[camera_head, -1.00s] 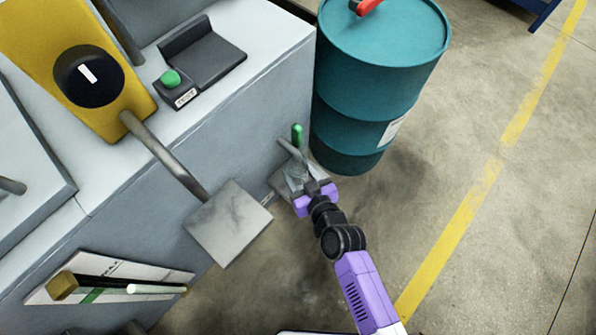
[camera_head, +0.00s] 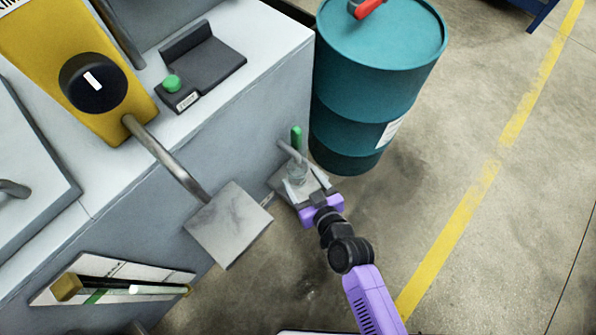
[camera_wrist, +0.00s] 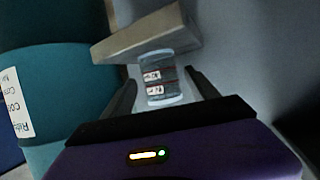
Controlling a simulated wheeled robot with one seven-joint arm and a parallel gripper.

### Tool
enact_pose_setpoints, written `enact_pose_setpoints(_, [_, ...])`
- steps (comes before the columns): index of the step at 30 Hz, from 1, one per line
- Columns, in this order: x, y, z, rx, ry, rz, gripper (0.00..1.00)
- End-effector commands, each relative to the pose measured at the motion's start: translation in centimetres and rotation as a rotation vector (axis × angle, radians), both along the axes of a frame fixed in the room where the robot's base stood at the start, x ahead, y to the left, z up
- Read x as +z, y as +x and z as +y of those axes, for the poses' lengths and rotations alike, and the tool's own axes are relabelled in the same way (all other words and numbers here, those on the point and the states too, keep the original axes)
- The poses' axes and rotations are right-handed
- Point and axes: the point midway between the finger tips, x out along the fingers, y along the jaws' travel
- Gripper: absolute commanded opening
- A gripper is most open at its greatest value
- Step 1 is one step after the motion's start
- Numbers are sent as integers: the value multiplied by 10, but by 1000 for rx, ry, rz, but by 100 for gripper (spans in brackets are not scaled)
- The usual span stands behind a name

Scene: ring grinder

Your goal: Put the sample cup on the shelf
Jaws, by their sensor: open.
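The sample cup (camera_wrist: 160,82) is clear with a dark band and small white labels in the wrist view. It lies ahead of my gripper (camera_wrist: 163,92), between the lines of the two open fingers, with a gap on both sides. My gripper also shows in the head view (camera_head: 312,194), low beside the machine's side wall. The cup is small and partly hidden there.
A square grey plate (camera_head: 228,224) on a rod sticks out left of my gripper. The floor to the right is clear.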

Motion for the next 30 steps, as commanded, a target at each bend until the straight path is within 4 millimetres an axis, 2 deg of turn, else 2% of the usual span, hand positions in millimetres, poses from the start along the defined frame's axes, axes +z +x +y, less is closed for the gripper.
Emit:
enact_pose_setpoints(3, [12,-23,-12,1,-2,2,68])
enact_pose_setpoints(10, [28,-56,-31,3,-2,1,68])
enact_pose_setpoints(15, [33,-67,-37,2,-2,0,68])
enact_pose_setpoints(25, [34,-71,-41,-1,-1,-1,68])
enact_pose_setpoints(28, [35,-79,-53,-24,-6,-1,68])
enact_pose_setpoints(30, [39,-93,-72,-57,-12,-3,68])
